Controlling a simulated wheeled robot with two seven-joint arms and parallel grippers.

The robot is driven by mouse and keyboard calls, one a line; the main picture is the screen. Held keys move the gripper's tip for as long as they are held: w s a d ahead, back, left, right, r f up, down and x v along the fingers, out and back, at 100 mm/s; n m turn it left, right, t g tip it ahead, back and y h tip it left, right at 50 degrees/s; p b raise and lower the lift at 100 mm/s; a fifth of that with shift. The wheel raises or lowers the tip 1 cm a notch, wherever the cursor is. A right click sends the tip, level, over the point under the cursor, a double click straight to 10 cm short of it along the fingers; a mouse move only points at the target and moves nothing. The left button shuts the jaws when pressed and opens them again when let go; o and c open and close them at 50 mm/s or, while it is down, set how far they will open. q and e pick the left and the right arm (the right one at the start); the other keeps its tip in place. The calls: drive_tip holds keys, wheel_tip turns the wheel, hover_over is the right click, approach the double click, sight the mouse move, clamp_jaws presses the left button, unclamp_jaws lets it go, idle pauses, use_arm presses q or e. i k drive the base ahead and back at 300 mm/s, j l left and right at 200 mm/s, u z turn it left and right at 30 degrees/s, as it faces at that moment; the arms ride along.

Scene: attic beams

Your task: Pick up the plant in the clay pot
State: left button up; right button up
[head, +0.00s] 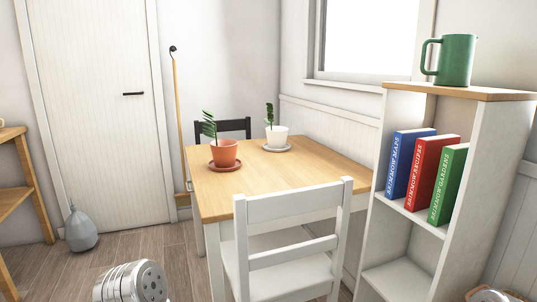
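The plant in the clay pot (224,153) stands upright on the left part of the wooden table, toward its far side. Its pot is orange-brown and sits on a matching saucer (225,166). Green leaves (209,125) rise from the pot's left side. A second plant in a white pot (276,137) stands to its right and a little farther back, on a grey saucer. Neither of my grippers shows in the head view. Only silvery parts, likely of my arms, show at the bottom edge, well apart from the clay pot.
A white chair (293,258) stands at the table's (300,176) near side; a dark chair (236,127) is behind it. A white shelf (398,249) with several books and a green mug (456,60) stands right. A grey vase (81,231) is on the floor left.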

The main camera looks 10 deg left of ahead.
sight(224, 152)
drive_tip(key=j+z, duration=0.3)
drive_tip(key=z, duration=0.15)
drive_tip(key=j+z, duration=0.25)
drive_tip(key=z, duration=0.15)
drive_tip(key=j+z, duration=0.3)
drive_tip(key=z, duration=0.15)
drive_tip(key=k+j+z, duration=0.15)
drive_tip(key=z, duration=0.3)
drive_tip(key=k+j+z, duration=0.1)
drive_tip(key=j+z, duration=0.2)
drive_tip(key=z, duration=0.15)
drive_tip(key=k+j+z, duration=0.15)
drive_tip(key=z, duration=0.3)
drive_tip(key=k+j+z, duration=0.2)
drive_tip(key=z, duration=0.25)
drive_tip(key=k+j+z, duration=0.15)
drive_tip(key=z, duration=0.3)
drive_tip(key=k+z, duration=0.25)
drive_tip(key=z, duration=0.2)
drive_tip(key=k+j+z, duration=0.15)
drive_tip(key=k+z, duration=0.7)
drive_tip(key=k+j+u, duration=0.1)
drive_tip(key=k+u, duration=0.2)
drive_tip(key=k, duration=0.25)
drive_tip(key=k+j+u, duration=0.3)
drive_tip(key=k, duration=0.2)
drive_tip(key=l, duration=0.1)
